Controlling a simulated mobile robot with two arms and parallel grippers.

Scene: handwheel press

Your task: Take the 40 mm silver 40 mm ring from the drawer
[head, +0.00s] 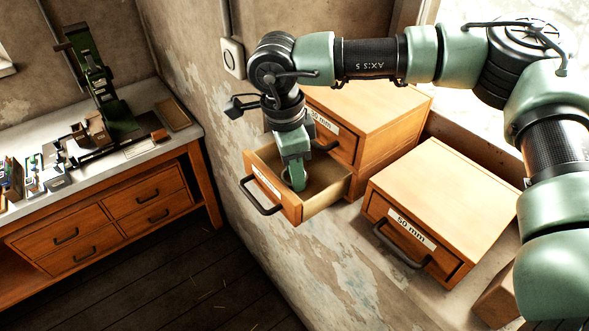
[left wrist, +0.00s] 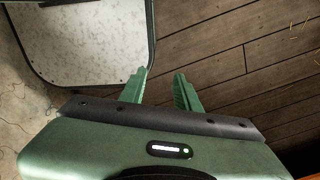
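An open wooden drawer (head: 328,190) with a dark handle and a white label on its front stands pulled out from a cabinet; I cannot read its label. My right gripper (head: 298,184) points down into this drawer, close behind its front panel. A small grey, curved edge that looks like the silver ring (head: 286,178) shows beside the fingertips. The fingers hide most of it, and I cannot tell whether they grip it. My left gripper (left wrist: 163,82) shows in the left wrist view with its fingers apart and nothing between them, above a plank floor.
A closed cabinet (head: 450,205) with a labelled drawer and handle stands to the right. Another labelled drawer (head: 335,138) sits behind the open one. A workbench (head: 140,150) with a green press (head: 100,75) stands at the left. Dark floor lies between.

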